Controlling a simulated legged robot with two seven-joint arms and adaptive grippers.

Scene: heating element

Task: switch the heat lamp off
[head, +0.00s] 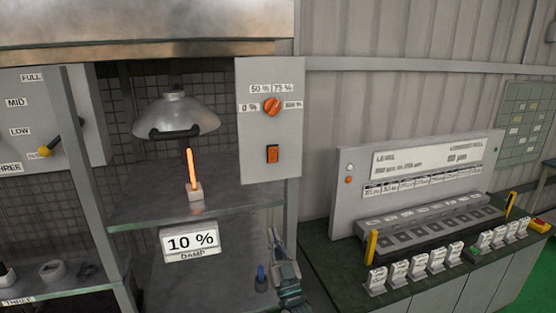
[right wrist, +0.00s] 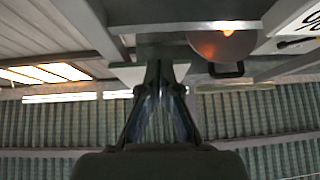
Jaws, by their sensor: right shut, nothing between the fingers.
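The heat lamp (head: 176,114) is a grey dome hanging in the shelf bay in the head view. Below it an orange rod (head: 192,170) glows on a small pale block. The grey control panel (head: 252,75) right of the lamp has an orange knob (head: 272,106) among percent labels and an orange rocker switch (head: 273,154) below it. The knob's exact setting is too small to tell. My right gripper (head: 273,235) is shut and empty, below the panel and apart from it. In the right wrist view its fingertips (right wrist: 158,68) point up, left of the glowing lamp dome (right wrist: 224,48).
A "10 % DAMP" sign (head: 190,243) stands below the shelf (head: 150,212). A blue-topped peg (head: 261,277) is just left of my right gripper. A yellow-knobbed lever (head: 46,151) is at far left. A labelled console (head: 420,165) stands on the right bench.

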